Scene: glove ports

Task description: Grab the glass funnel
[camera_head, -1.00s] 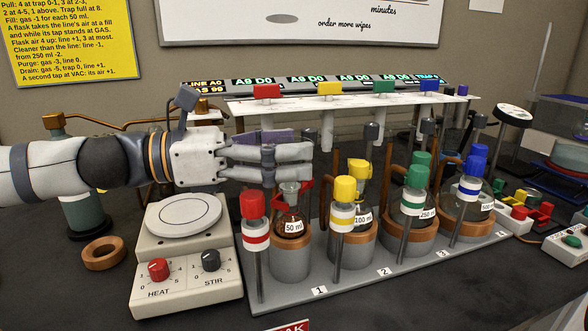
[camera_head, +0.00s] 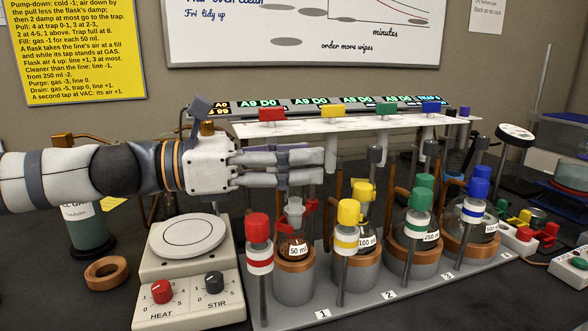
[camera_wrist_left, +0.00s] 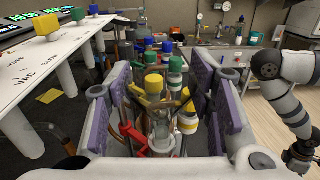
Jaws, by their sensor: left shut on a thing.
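My left gripper (camera_head: 318,165) reaches in from the left above the 50 ml flask (camera_head: 297,250). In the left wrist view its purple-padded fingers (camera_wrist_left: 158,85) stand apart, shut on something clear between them. I take this to be the glass funnel (camera_wrist_left: 160,112); its outline is faint against the flasks behind, and in the head view the fingers hide most of it. The 50 ml flask, with a red clip and a pale top, stands below and apart from the fingers.
Several flasks stand in a row on a grey rack (camera_head: 385,296), with coloured-capped posts before them. A white manifold (camera_head: 350,127) with coloured taps runs behind. A hot plate (camera_head: 188,240) is below my left wrist. A copper ring (camera_head: 107,272) lies on the dark bench.

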